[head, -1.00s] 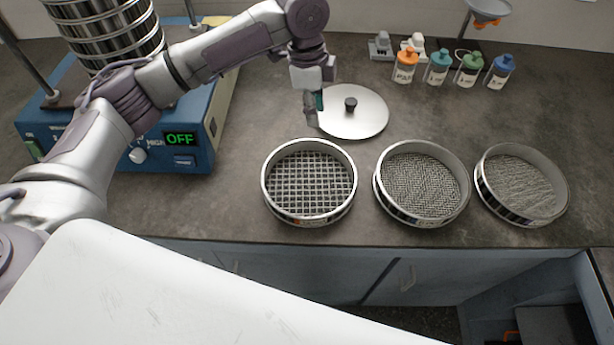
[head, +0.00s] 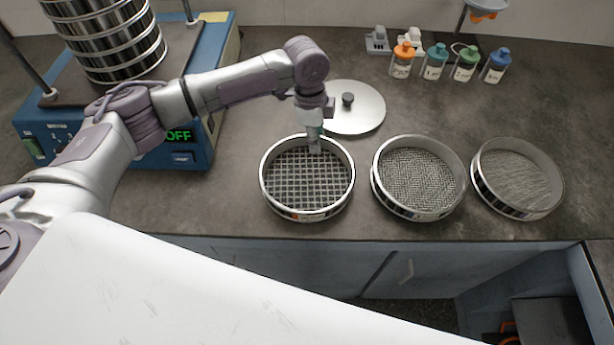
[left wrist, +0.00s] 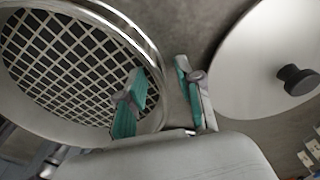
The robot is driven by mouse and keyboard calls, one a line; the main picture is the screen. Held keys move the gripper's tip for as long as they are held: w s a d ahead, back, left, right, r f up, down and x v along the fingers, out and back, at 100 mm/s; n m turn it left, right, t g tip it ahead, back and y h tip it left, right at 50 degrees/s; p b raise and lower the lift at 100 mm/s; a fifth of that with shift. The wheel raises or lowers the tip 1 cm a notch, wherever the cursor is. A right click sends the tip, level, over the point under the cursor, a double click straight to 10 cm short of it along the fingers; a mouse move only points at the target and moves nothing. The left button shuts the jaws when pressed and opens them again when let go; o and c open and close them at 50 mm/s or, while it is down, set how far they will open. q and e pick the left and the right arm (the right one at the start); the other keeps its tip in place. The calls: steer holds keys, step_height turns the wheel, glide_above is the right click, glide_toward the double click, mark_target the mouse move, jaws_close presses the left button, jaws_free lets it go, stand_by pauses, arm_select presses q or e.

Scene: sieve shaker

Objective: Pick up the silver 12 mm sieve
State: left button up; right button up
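Three silver sieves stand in a row on the grey worktop. The left one (head: 282,205) has the coarsest mesh, the middle one (head: 405,211) a finer mesh, and the right one (head: 510,210) the finest. Their size labels are too small to read. My left gripper (head: 314,149) is at the far rim of the coarse sieve. In the left wrist view, the coarse sieve (left wrist: 60,60) is large at left, and its rim passes between the two open teal-padded fingers (left wrist: 163,98). One finger is inside the rim, the other outside, with visible gaps. My right gripper is out of view.
A silver lid with a black knob (head: 365,110) lies just behind the coarse sieve. A blue sieve shaker (head: 205,125) showing OFF stands at left with a sieve stack (head: 110,45). Several small bottles (head: 435,65) stand at the back. The worktop's front edge is close before the sieves.

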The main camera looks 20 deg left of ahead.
arm_select(q)
jaws_close()
steer(key=shift+r, duration=0.15)
